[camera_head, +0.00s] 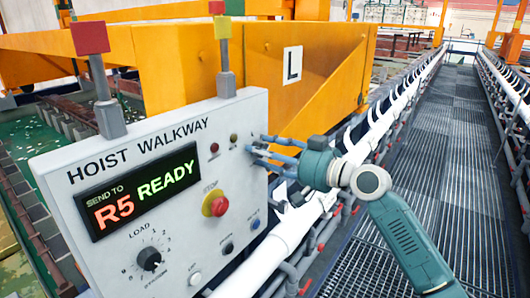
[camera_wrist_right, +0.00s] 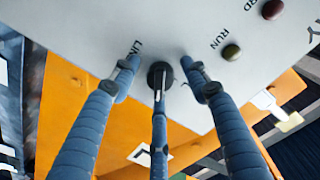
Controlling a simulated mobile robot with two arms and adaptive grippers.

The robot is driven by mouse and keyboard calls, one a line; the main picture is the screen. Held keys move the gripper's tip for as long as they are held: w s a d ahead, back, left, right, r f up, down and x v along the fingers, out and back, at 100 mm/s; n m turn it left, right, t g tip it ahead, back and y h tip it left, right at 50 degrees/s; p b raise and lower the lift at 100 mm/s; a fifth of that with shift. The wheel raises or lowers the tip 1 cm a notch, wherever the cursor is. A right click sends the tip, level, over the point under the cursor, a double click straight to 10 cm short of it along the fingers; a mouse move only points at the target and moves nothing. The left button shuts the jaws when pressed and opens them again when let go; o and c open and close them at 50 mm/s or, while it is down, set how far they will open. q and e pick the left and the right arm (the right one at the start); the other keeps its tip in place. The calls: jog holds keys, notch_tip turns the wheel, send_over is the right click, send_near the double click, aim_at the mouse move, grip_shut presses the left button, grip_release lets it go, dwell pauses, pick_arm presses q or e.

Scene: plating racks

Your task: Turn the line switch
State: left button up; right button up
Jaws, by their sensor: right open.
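The line switch (camera_wrist_right: 160,70) is a round black knob on the light grey control panel (camera_head: 235,122), beside a partly covered label starting "LIN" in the right wrist view. In the head view my fingers cover the switch near the panel's upper right edge. My right gripper (camera_head: 254,149) comes in from the right, its three blue fingers spread and open. In the wrist view, the right gripper (camera_wrist_right: 159,70) has one finger on each side of the knob and the third in front of it. I cannot tell whether they touch it. My left gripper is not in view.
The panel display (camera_head: 140,190) reads "SEND TO R5 READY". A red stop button (camera_head: 217,206) and a load dial (camera_head: 150,259) sit below. Small RUN (camera_wrist_right: 231,52) and red lamps are near the switch. An orange beam (camera_head: 300,80) stands behind; a grated walkway (camera_head: 440,150) runs right.

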jog(key=shift+d, duration=0.1)
jog(key=v, duration=1.1)
jog(key=shift+s+d, duration=0.3)
